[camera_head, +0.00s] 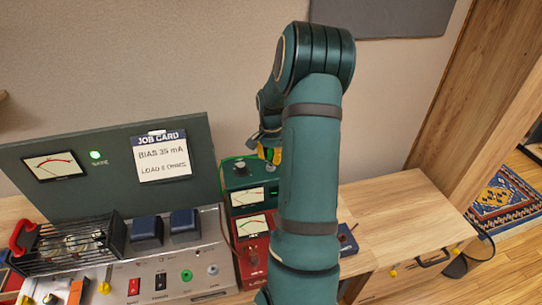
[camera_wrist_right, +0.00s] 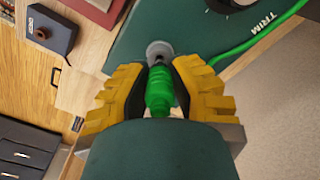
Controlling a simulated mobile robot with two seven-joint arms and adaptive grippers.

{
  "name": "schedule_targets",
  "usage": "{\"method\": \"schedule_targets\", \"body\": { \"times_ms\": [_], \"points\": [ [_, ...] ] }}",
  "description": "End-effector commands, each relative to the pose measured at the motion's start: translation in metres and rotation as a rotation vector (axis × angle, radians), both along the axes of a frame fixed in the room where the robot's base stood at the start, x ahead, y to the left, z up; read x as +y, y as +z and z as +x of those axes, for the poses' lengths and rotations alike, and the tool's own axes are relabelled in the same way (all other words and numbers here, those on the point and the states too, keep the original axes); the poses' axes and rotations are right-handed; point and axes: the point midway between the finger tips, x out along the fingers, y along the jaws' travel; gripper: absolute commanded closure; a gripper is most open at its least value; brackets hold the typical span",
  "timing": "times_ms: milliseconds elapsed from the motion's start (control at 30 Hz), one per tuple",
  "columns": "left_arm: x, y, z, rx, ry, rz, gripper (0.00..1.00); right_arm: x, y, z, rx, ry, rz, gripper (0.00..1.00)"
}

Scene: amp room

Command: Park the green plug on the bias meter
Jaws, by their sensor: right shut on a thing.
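My right gripper (camera_wrist_right: 160,80) is shut on the green plug (camera_wrist_right: 158,92), yellow fingers on both sides of it. The plug's front end is at a grey round socket (camera_wrist_right: 158,50) on a dark green top marked TRIM (camera_wrist_right: 215,25); I cannot tell how far it is in. A green cable (camera_wrist_right: 255,40) runs off to the right. In the head view the right gripper (camera_head: 268,152) is partly hidden by my arm, over the dark green meter box (camera_head: 236,183), which seems to be the bias meter. My left gripper is not in view.
A red meter box (camera_head: 252,257) stands in front of the green one. The amp chassis (camera_head: 190,270), with its caged tubes, and a panel with a job card (camera_head: 160,157) are at left. The wooden bench (camera_head: 395,215) is mostly clear at right.

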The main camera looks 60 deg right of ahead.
Motion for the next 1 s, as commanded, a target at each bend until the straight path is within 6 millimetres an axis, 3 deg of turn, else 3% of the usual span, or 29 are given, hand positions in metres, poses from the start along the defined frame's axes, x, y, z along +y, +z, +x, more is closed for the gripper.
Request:
{"method": "schedule_targets", "body": {
  "times_ms": [1000],
  "points": [
    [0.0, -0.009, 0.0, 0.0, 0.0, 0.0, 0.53, 0.0, -0.014, 0.0, 0.0, 0.0, 0.0, 1.0]
  ]
}}
